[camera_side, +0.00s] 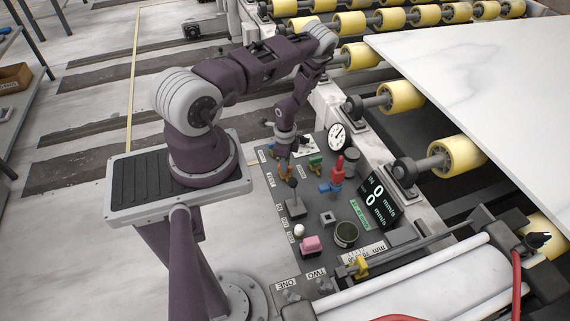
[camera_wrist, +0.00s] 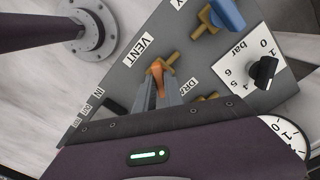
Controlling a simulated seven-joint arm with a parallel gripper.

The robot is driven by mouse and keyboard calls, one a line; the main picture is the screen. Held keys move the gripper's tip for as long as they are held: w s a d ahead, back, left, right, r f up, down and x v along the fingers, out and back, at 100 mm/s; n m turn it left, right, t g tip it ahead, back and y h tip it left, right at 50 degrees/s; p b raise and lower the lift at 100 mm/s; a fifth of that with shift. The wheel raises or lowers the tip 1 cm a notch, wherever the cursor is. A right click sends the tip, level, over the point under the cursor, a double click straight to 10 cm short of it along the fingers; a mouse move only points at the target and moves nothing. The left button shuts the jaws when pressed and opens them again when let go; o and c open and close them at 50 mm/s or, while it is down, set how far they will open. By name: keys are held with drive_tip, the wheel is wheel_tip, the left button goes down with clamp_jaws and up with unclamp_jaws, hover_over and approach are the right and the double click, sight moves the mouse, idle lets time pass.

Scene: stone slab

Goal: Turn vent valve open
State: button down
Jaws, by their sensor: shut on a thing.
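The vent valve (camera_wrist: 158,72) has an orange lever on a brass body, beside the VENT label (camera_wrist: 143,48) on the grey panel (camera_wrist: 118,78). My gripper (camera_wrist: 158,92) is shut on the orange lever in the wrist view; the fingers cover its lower part. In the side view my gripper (camera_side: 282,150) is down at the far left part of the panel, among small orange and brass fittings. Which of these is the vent valve is hard to tell there.
A blue-handled valve (camera_wrist: 228,14), a black knob on a bar scale (camera_wrist: 264,70) and another brass fitting (camera_wrist: 207,97) sit close by. In the side view a round gauge (camera_side: 338,137), a red and blue fitting (camera_side: 336,178) and a speed display (camera_side: 380,200) stand on the panel.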

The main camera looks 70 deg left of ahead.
drive_tip(key=m, duration=0.5)
drive_tip(key=shift+m, duration=0.3)
drive_tip(key=m, duration=0.5)
drive_tip(key=shift+m, duration=0.4)
drive_tip(key=c, duration=1.4)
unclamp_jaws()
drive_tip(key=shift+c, duration=0.2)
wheel_tip(320, 180, up, 7)
drive_tip(key=shift+r, duration=0.1)
